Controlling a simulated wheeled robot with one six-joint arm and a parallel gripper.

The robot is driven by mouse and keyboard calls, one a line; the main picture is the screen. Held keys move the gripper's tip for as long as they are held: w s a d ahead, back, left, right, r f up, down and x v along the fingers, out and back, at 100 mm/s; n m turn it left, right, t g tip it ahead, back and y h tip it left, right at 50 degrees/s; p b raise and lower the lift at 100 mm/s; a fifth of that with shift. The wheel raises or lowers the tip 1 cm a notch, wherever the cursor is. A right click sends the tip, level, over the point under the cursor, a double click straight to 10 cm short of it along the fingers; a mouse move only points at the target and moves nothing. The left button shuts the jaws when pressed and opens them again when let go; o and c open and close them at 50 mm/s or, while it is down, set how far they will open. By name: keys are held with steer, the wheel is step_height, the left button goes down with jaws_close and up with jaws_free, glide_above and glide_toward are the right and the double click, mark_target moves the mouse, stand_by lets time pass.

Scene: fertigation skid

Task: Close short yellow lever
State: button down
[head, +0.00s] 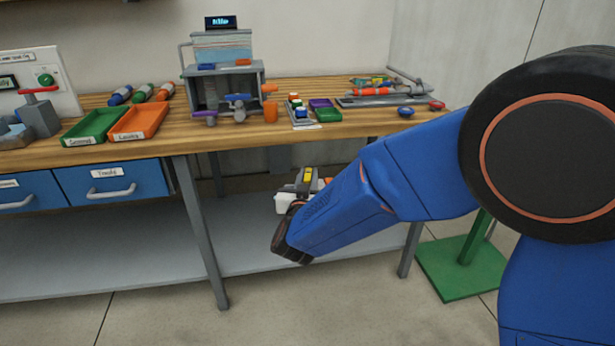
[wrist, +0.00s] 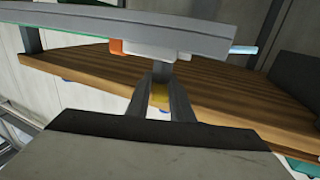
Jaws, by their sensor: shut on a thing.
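The short yellow lever (wrist: 160,96) is mostly hidden in the wrist view; a small yellow part shows between the two grey fingers. My gripper (wrist: 161,86) is shut on it, with a finger on each side. In the head view a small yellow patch (head: 307,175) shows just beyond my blue arm, beside white, grey and orange parts, below the front edge of the bench. My arm hides most of the gripper there. The lever's angle cannot be told.
A wooden bench (head: 336,140) carries a green tray (head: 92,126), an orange tray (head: 138,121) and a grey apparatus (head: 222,88). A grey lower shelf (head: 120,255) lies beneath. In the wrist view a long grey bar (wrist: 70,20) crosses close above the fingers.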

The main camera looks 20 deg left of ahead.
steer(key=shift+d+n+g+y, duration=0.15)
steer(key=shift+n+g+y, duration=0.65)
steer(key=shift+n+y, duration=1.05)
steer(key=shift+g+y, duration=0.3)
steer(key=shift+y, duration=0.45)
steer(key=c, duration=1.7)
jaws_free()
steer(key=v, duration=1.2)
